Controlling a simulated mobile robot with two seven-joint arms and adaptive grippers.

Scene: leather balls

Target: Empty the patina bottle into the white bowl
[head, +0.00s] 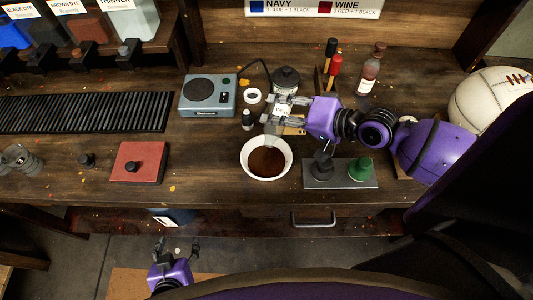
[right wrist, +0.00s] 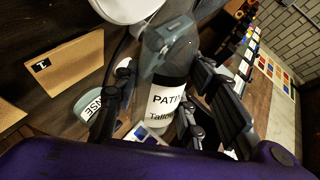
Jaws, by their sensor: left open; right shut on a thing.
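The patina bottle (right wrist: 165,103) is clear glass with a white label reading "PATIN". My right gripper (head: 280,111) is shut on it, with fingers on both sides in the right wrist view. In the head view the bottle is largely hidden by the fingers, and a pale glassy part (head: 271,128) shows just above the far rim of the white bowl. The white bowl (head: 246,166) stands on the bench with dark brown liquid inside. I cannot make out a stream. My left gripper (head: 176,246) is open and empty, low in front of the bench.
A blue-grey hot plate (head: 208,96) and a small dark bottle (head: 248,120) stand near the bowl. A grey stand with a green piece (head: 360,168) is right of it, a red block (head: 139,162) left. A white ball (head: 490,105) sits far right. Bare bench lies left of the bowl.

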